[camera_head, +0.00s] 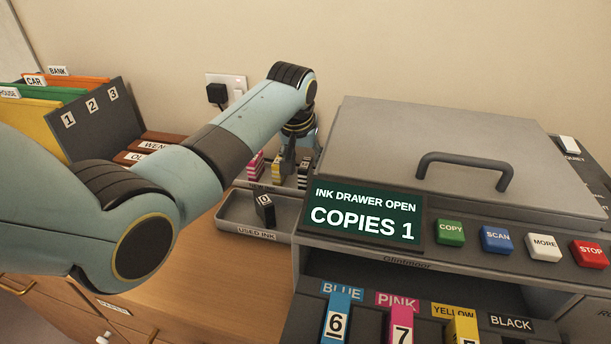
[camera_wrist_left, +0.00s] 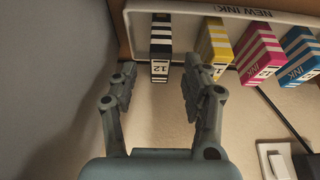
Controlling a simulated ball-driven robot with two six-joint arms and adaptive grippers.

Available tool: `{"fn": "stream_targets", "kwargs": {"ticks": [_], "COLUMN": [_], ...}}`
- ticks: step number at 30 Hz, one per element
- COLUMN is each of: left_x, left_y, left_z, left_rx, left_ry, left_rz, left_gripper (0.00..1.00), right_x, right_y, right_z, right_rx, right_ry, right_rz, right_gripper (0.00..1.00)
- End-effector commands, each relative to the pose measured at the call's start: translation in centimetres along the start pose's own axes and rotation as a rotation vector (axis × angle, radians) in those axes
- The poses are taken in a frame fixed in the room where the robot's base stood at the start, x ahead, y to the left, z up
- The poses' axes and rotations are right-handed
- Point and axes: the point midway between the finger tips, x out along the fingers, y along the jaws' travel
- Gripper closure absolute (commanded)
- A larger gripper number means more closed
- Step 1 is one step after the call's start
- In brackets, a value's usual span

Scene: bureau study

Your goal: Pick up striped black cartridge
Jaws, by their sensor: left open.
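The striped black cartridge (camera_wrist_left: 161,48) has black and white bands and a "12" label. It stands in the new ink tray (camera_wrist_left: 255,14), at the left end of a row in the left wrist view. In the head view it shows small and partly covered (camera_head: 304,172) below my left gripper (camera_head: 294,160). In the left wrist view my left gripper (camera_wrist_left: 159,70) is open, one finger to each side of the cartridge's near end. Nothing is held. I cannot tell whether either finger touches it. My right gripper is out of view.
Striped yellow (camera_wrist_left: 218,42), pink (camera_wrist_left: 258,52) and blue (camera_wrist_left: 298,52) cartridges stand close beside the black one.

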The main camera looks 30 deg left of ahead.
Motion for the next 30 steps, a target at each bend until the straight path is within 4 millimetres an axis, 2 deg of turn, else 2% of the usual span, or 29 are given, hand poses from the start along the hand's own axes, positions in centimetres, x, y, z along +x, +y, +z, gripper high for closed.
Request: {"fn": "stream_targets", "kwargs": {"ticks": [1,4,12,23,30], "left_x": [1.0,1.9,2.1,2.1,2.1], "left_y": [0.0,0.0,0.0,0.0,0.0], "left_z": [0.1,0.1,0.0,0.0,0.0], "left_rx": [0.000,0.000,0.000,0.000,0.000], "left_ry": [-0.002,-0.001,0.001,0.000,0.000], "left_rz": [-0.001,0.000,0.000,0.000,0.000], "left_gripper": [0.52,0.52,0.52,0.99,1.00], "right_x": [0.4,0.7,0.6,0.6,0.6], "right_y": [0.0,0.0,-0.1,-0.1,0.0], "right_z": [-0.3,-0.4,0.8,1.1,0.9], "right_rx": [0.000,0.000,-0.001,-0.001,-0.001], "right_ry": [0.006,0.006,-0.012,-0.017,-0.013], "right_rz": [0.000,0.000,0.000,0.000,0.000], "right_gripper": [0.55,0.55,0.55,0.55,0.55]}}
